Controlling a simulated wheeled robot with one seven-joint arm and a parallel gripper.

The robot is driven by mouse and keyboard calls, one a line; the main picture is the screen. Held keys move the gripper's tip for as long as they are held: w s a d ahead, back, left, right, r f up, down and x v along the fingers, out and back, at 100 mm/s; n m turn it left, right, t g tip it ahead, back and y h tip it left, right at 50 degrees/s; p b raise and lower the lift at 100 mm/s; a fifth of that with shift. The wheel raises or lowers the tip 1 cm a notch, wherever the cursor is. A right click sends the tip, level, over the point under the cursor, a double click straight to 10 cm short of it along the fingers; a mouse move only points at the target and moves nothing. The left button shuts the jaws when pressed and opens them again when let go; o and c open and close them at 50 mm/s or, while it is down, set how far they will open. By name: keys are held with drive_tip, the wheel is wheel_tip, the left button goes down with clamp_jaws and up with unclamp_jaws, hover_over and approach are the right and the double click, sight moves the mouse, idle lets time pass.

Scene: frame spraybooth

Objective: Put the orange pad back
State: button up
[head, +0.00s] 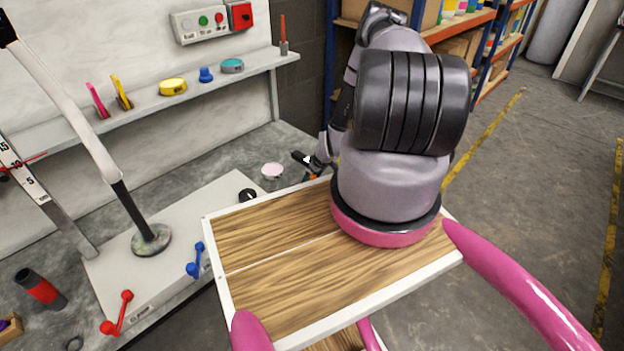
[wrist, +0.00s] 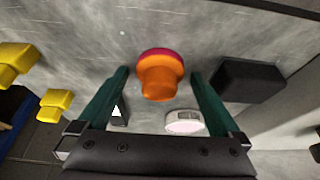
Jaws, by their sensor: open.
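The orange pad (wrist: 158,85) is a round knob-like piece with a wider disc, edged in magenta, at its far end. In the wrist view it lies between the two green fingers of my gripper (wrist: 158,76), which are apart, with a gap on each side of it. In the head view only a small bit of orange (head: 309,177) shows beside my arm, above the grey bench (head: 205,160). My arm hides most of my gripper there.
A round tin with a pale pink top (head: 272,171) and a small black round item (head: 248,195) are close by. A black block (wrist: 248,80) is right of the pad. A wall shelf (head: 215,80) holds a yellow puck (head: 173,86) and a teal puck (head: 232,65).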

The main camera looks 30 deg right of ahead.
drive_tip(key=v, duration=1.2)
drive_tip(key=w+r+m+h, duration=0.1)
drive_tip(key=w+r, duration=0.1)
drive_tip(key=r, duration=0.9)
drive_tip(key=w+r, duration=0.3)
drive_tip(key=r, duration=0.8)
drive_tip(key=s+a+r+m+h, duration=0.1)
drive_tip(key=s+a+r, duration=0.1)
drive_tip(key=r, duration=0.7)
drive_tip(key=s+a+r+m, duration=0.1)
drive_tip(key=a+r, duration=0.1)
drive_tip(key=r, duration=0.7)
drive_tip(key=s+a+r+m+t, duration=0.1)
drive_tip(key=s+a+r, duration=0.25)
drive_tip(key=r, duration=0.35)
drive_tip(key=s+a+r+m, duration=0.2)
drive_tip(key=s+a+r, duration=0.1)
drive_tip(key=s+r, duration=0.3)
drive_tip(key=s+a+r+m+y, duration=0.1)
drive_tip(key=s+a+r, duration=0.2)
drive_tip(key=s, duration=0.4)
drive_tip(key=s+a+r+m+t+y, duration=0.1)
drive_tip(key=s+a+r, duration=0.2)
drive_tip(key=s+r, duration=0.3)
drive_tip(key=shift+s+a+t+y, duration=0.3)
drive_tip(key=shift+s+a, duration=0.1)
drive_tip(key=shift+s, duration=0.5)
